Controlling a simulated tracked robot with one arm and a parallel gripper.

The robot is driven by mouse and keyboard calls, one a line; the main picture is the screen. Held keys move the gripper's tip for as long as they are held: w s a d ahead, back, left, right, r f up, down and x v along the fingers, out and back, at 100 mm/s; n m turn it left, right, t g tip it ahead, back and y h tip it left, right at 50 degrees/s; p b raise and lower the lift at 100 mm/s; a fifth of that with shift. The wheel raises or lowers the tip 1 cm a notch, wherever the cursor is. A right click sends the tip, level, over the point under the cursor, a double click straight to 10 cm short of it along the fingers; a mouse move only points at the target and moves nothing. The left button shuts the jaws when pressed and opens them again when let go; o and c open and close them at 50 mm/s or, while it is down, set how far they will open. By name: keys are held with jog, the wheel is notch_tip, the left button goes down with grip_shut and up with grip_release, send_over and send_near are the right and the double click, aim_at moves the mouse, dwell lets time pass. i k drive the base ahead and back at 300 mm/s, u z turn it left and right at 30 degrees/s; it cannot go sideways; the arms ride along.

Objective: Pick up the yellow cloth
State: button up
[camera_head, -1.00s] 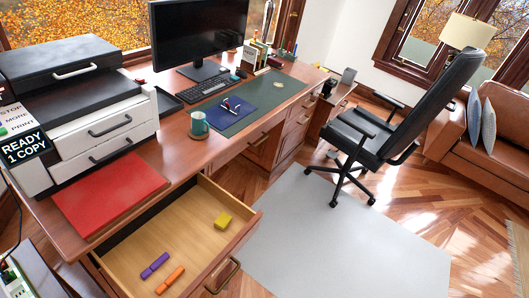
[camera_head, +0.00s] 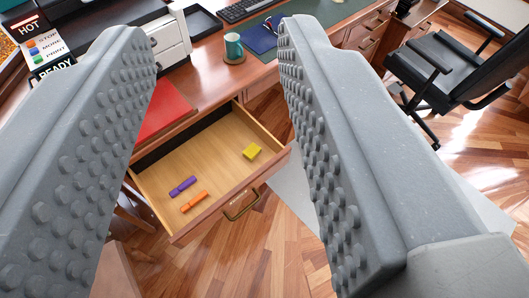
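The yellow cloth (camera_head: 252,151) is a small folded block lying in the open desk drawer (camera_head: 205,160), toward its right side. My gripper (camera_head: 215,40) shows as two large grey studded fingers, spread wide apart, with nothing between them. The cloth lies farther off, seen in the gap between the fingers and nearer the right one. The whole cloth appears unobstructed.
A purple item (camera_head: 183,187) and an orange item (camera_head: 194,201) lie in the drawer's left front. The drawer front has a handle (camera_head: 241,205). A red folder (camera_head: 163,108), teal mug (camera_head: 233,47) and blue notebook (camera_head: 263,38) are on the desk. A black office chair (camera_head: 438,68) stands right.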

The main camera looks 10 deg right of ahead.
aim_at(252, 150)
jog(key=z, duration=0.1)
jog(key=i, duration=1)
jog(key=u, duration=0.1)
